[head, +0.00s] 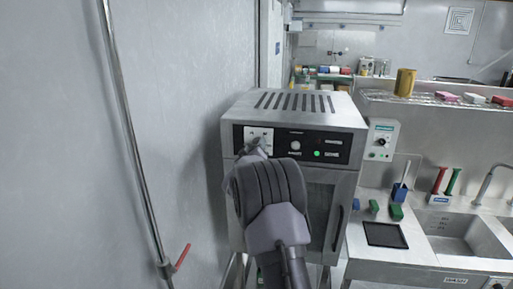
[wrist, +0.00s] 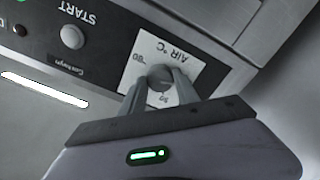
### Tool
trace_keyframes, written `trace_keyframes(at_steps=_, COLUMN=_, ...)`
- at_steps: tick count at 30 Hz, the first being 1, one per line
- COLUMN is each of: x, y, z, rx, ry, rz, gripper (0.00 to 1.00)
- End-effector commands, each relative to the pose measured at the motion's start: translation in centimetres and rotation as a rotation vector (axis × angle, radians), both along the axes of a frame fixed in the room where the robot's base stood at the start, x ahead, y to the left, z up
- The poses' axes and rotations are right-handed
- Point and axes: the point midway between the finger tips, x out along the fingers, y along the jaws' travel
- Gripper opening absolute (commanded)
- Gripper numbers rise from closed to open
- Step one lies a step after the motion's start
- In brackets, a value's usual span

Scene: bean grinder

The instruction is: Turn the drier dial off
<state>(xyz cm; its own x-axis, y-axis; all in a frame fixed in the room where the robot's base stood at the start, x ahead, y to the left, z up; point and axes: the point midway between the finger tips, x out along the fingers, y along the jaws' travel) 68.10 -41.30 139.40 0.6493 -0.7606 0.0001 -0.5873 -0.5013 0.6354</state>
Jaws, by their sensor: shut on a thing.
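The drier (head: 300,104) is a steel cabinet with a black control panel (head: 310,146) near its top. In the wrist view its dial (wrist: 160,77) is a round grey knob on a white plate marked "AIR °C" (wrist: 182,62). My gripper (wrist: 160,85) is shut on the dial, one finger on each side of it. The head view shows my gripper (head: 255,146) at the panel's left end, where it hides most of the dial. The dial's exact pointer setting cannot be read.
A round button marked START (wrist: 72,37) sits beside the dial plate. A green light (head: 317,154) glows on the panel. A wall box with a knob (head: 381,140) stands right of the drier. A wall and pipe (head: 130,130) are at left; a sink (head: 465,232) is at right.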

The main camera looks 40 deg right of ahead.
Motion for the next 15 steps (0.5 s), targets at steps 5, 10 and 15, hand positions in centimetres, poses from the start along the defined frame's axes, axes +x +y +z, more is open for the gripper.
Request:
trace_keyframes(at_steps=5, x=-0.01, y=0.00, z=-0.07, rx=0.000, ry=0.002, rz=0.000, gripper=0.45)
trace_keyframes(at_steps=10, x=-0.01, y=-0.01, z=-0.04, rx=-0.001, ry=0.001, rz=0.000, gripper=0.59)
trace_keyframes(at_steps=15, x=-0.01, y=0.00, z=-0.02, rx=0.000, ry=0.000, rz=0.000, gripper=0.59)
